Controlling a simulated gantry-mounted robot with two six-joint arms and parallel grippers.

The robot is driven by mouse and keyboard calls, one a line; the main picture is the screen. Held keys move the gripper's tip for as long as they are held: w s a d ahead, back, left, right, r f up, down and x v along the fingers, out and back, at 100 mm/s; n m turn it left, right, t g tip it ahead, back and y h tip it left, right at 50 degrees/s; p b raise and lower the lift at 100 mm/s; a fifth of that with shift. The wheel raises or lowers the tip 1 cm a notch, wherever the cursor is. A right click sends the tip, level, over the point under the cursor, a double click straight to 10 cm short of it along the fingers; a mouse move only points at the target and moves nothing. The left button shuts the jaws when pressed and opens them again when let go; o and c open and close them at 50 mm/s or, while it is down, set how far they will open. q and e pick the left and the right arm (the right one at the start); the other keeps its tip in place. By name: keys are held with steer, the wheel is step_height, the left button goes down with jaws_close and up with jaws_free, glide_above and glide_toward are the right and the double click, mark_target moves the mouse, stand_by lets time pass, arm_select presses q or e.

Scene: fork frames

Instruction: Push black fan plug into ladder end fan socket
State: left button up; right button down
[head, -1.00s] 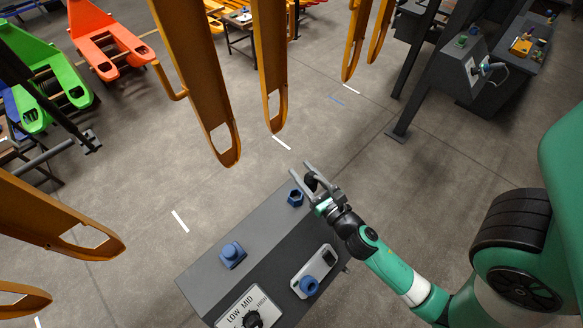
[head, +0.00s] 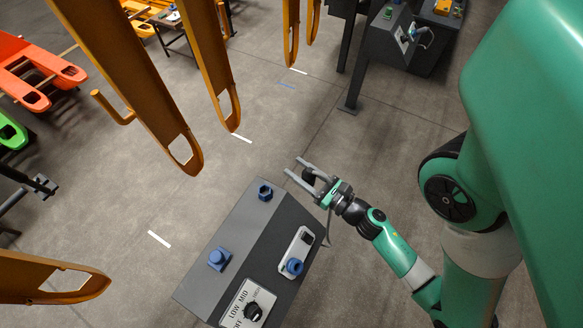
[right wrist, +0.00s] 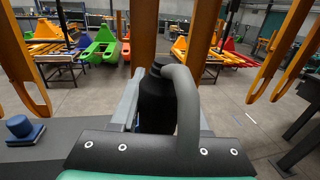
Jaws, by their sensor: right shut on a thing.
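My right gripper (head: 293,166) is shut on the black fan plug (head: 310,175) just past the far right corner of the grey console. In the right wrist view the plug (right wrist: 157,103) stands between the fingers, and its thick grey cable (right wrist: 187,105) bends back toward the wrist. My left gripper is not in view.
The grey console (head: 240,225) also carries a white plate with a blue round fitting (head: 293,267) and a LOW/MID/HIGH dial (head: 252,311). Orange fork frames (head: 140,85) hang to the left. Open floor lies beyond the console; another console (head: 395,38) stands at the back right.

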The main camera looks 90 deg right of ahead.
step_height(320, 180, up, 6)
steer(key=p, duration=0.4)
steer(key=shift+f+p, duration=0.25)
steer(key=shift+p, duration=0.1)
stand_by(0.7)
